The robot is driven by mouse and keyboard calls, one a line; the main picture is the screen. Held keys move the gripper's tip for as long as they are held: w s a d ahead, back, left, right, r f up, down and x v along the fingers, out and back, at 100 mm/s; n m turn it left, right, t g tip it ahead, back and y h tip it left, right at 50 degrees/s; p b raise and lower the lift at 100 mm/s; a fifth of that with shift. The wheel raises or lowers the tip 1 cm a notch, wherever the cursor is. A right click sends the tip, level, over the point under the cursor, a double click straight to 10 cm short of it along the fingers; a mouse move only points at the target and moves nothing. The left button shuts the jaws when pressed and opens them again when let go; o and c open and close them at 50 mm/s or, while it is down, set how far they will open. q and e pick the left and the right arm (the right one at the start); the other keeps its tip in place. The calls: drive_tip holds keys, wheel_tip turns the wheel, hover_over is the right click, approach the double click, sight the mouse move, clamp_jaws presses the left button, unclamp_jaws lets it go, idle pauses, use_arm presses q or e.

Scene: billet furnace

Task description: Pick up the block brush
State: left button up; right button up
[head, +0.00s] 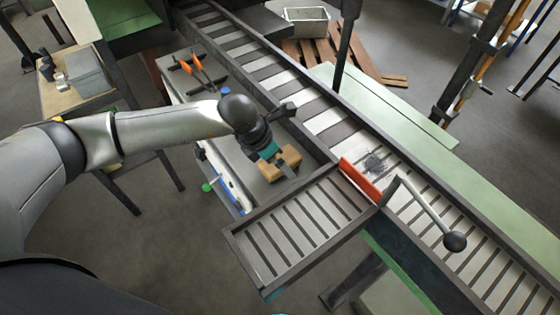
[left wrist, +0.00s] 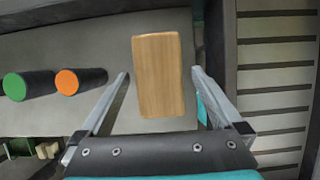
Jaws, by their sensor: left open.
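The block brush shows as a light brown wooden block (left wrist: 158,75), lying on a grey bench top. In the head view the block (head: 287,158) is partly covered by my left gripper (head: 283,172). In the left wrist view my left gripper (left wrist: 160,74) is open, with one finger on each side of the block's near part. Gaps show between the fingers and the block. The block's underside is hidden. My right gripper is not in view.
A slatted roller conveyor (head: 300,232) borders the bench, with an orange plate (head: 360,180) and a ball-ended lever (head: 430,215). Dark cylinders with green (left wrist: 15,87) and orange (left wrist: 67,82) ends lie left of the block. Orange-handled tongs (head: 203,70) lie farther back.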

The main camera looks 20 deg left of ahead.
use_arm(q)
drive_tip(key=shift+x, duration=0.9)
drive_tip(key=shift+w, duration=0.1)
drive_tip(key=shift+f+b, duration=0.2)
drive_tip(key=shift+b, duration=0.1)
drive_tip(key=c, duration=1.5)
drive_tip(key=shift+r, duration=0.1)
drive_tip(key=shift+r+p, duration=0.35)
drive_tip(key=shift+r, duration=0.1)
wheel_tip(320, 180, up, 19)
drive_tip(key=shift+r+b, duration=0.25)
drive_tip(key=shift+b, duration=0.4)
